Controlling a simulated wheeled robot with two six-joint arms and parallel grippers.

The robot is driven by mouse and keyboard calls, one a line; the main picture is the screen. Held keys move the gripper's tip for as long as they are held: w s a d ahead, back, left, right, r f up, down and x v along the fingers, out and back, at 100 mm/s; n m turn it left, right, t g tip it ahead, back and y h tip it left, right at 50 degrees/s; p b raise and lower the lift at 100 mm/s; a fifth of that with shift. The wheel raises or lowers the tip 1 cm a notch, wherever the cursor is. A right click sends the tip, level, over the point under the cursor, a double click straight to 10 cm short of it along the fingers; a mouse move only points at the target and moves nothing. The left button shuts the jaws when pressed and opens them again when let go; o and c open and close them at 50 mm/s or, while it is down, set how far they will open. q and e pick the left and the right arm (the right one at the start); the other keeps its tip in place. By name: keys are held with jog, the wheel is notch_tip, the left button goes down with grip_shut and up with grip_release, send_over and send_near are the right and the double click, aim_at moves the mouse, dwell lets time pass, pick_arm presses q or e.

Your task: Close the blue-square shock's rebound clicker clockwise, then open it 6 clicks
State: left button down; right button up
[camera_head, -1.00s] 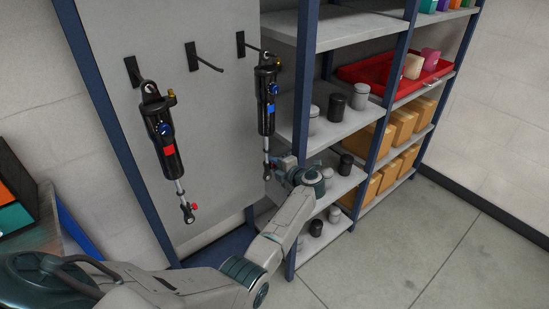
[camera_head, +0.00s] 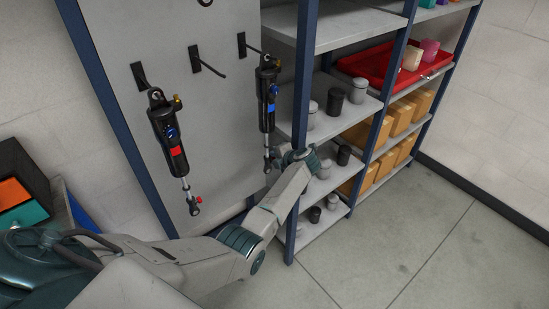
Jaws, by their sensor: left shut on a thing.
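The blue-square shock (camera_head: 266,95) hangs upright from a hook on the grey panel, a black body with a blue square (camera_head: 271,108) on it. My left gripper (camera_head: 273,163) is at its lower end, coming from the right side. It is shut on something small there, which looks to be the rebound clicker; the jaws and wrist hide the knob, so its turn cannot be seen. The red-square shock (camera_head: 170,140) hangs to the left, with its red clicker knob (camera_head: 198,199) showing at its bottom end. My right gripper is not in view.
An empty hook (camera_head: 207,68) sticks out between the shocks. A blue post (camera_head: 302,90) and shelves with jars (camera_head: 335,102), a red tray (camera_head: 375,70) and cardboard boxes (camera_head: 402,117) stand close to the right of my left wrist. The floor at the right is clear.

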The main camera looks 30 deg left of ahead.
pick_arm(q)
jog(key=c, duration=1.3)
grip_release()
jog(key=shift+c, duration=0.2)
jog(key=shift+d, duration=0.15)
jog(key=b+v, duration=0.2)
jog(key=v, duration=0.8)
jog(key=shift+d+r, duration=0.15)
jog(key=shift+r, duration=0.05)
jog(key=shift+s, duration=0.15)
